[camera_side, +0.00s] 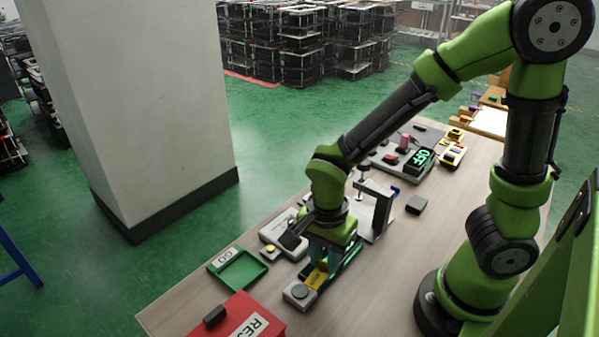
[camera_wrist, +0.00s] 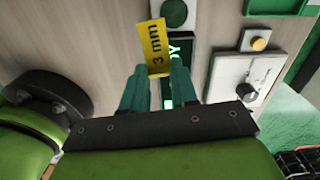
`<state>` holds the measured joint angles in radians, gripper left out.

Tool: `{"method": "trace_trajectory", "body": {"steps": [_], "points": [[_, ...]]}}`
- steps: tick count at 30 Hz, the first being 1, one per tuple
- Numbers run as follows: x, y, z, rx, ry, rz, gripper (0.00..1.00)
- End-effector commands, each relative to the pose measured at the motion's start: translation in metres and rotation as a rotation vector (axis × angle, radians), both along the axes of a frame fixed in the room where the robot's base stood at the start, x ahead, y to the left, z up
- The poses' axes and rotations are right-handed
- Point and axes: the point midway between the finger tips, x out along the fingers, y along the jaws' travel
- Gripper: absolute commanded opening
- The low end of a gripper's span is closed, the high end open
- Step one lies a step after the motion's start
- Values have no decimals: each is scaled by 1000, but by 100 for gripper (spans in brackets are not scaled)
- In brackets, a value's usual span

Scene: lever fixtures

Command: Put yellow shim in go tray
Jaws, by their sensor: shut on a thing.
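The yellow shim (camera_wrist: 153,42), marked "3 mm", sticks out from between the teal fingertips of my gripper (camera_wrist: 158,74) in the wrist view. My gripper is shut on its near end. In the side view my gripper (camera_side: 327,254) points down low over the table, and the yellow shim (camera_side: 317,278) shows just below it, beside a grey block with a round button. Whether the shim touches the table cannot be told. The green go tray (camera_side: 243,274) lies left of my gripper and looks empty. Its edge also shows at the top right of the wrist view (camera_wrist: 262,7).
The grey button block (camera_side: 299,293) stands close to the shim. A grey device (camera_side: 286,232) and a small yellow-button block (camera_side: 270,251) lie between gripper and tray. A red reject box (camera_side: 238,317) is at front left. A metal stand (camera_side: 376,208) rises behind.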

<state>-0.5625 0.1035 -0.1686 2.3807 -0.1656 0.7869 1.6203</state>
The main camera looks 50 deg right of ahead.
Motion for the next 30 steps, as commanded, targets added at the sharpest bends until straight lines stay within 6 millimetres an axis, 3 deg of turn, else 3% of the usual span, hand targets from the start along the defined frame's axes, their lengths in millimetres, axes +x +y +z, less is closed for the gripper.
{"method": "trace_trajectory", "body": {"steps": [7, 21, 30], "points": [[11, 2, -5, -2, -20, -107, 0], [119, 48, -16, -1, -19, -110, 0], [144, 58, -18, -1, -20, -109, 0]]}}
